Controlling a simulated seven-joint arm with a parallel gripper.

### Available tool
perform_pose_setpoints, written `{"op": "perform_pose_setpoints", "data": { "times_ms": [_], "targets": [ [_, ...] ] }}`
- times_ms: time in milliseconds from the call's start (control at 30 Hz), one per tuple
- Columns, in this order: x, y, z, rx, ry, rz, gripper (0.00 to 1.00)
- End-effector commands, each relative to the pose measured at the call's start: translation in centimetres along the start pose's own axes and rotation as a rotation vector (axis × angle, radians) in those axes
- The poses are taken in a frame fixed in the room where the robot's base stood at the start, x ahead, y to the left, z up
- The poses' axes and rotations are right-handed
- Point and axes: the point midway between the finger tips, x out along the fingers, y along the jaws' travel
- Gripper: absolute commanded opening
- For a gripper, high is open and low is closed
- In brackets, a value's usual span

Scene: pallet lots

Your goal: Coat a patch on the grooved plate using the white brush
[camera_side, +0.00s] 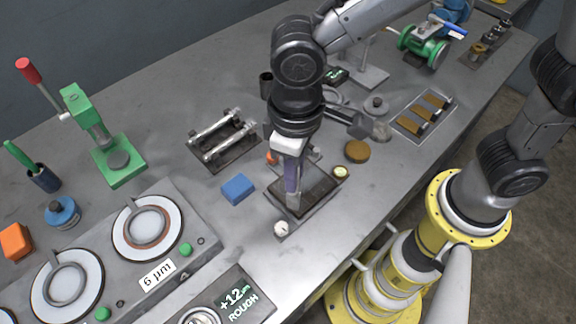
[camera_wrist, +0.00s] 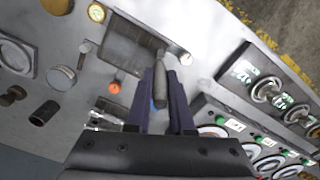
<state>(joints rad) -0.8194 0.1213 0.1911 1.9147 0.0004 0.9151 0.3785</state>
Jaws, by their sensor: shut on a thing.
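The dark plate (camera_side: 318,184) lies on a grey base in the middle of the bench, and I take it for the grooved plate. It also shows in the wrist view (camera_wrist: 122,48), but its grooves are hard to make out. In the wrist view the tool's end overlaps the plate's right part. I cannot tell whether it touches the plate. The fingers hide much of the brush in the side view.
A round yellow-rimmed dial (camera_side: 340,171) and a white knob (camera_side: 281,229) sit at the plate's ends. A blue block (camera_side: 238,188) lies to the left, and an orange piece (camera_side: 271,158) lies behind. A brown disc (camera_side: 357,151) is at the right.

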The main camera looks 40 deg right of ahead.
Motion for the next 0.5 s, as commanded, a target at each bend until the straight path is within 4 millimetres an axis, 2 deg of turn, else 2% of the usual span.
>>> {"op": "perform_pose_setpoints", "data": {
  "times_ms": [500],
  "targets": [
    [0.0, 4.4, 2.1, 0.002, -0.002, 0.001, 0.00]
  ]
}}
